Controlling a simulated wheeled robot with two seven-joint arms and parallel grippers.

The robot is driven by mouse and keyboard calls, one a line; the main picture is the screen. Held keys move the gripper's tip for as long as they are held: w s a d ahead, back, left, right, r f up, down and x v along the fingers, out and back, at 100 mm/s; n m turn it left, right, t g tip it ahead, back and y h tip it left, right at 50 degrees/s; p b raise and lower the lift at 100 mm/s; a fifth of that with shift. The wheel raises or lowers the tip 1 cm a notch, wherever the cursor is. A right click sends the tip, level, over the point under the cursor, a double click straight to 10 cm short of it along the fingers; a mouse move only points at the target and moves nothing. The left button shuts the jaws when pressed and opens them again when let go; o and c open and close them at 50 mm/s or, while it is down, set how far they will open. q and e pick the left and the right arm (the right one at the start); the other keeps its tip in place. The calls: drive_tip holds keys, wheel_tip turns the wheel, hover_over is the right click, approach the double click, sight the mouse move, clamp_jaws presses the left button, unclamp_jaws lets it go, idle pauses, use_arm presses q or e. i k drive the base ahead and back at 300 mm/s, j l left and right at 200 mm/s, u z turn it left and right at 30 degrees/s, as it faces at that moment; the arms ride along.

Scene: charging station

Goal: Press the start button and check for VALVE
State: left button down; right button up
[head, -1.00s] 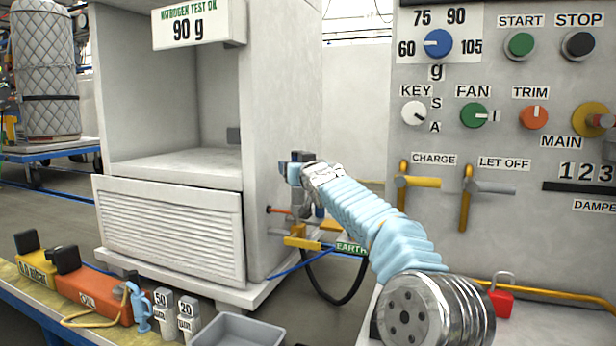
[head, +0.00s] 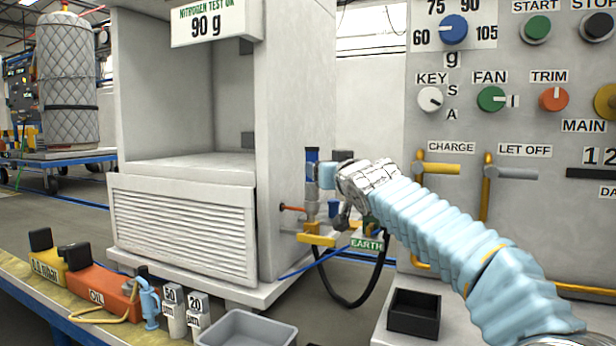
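The green START button (head: 537,29) is at the top of the grey control panel (head: 470,130), with its label cut by the frame edge. My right arm comes in from the lower right, in a light blue sleeve. My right gripper (head: 337,172) is beside the white cabinet's right side, close to an upright blue-topped fitting (head: 311,180) with a yellow handle (head: 316,240) below it. The gripper is well left of the START button. I cannot tell whether its fingers are open or touch the fitting. No label reading VALVE is legible. My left gripper is out of view.
The black STOP button (head: 598,27) is right of START. Below are KEY, FAN and TRIM knobs, then CHARGE (head: 440,168) and LET OFF (head: 513,173) levers. The white cabinet (head: 290,110) stands open. A black box (head: 414,312) and a grey tray (head: 255,330) are low in front.

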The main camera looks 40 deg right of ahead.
sight(537, 28)
drive_tip(key=k+j, duration=0.3)
drive_tip(key=k, duration=0.15)
drive_tip(key=k+j, duration=0.25)
drive_tip(key=k, duration=0.25)
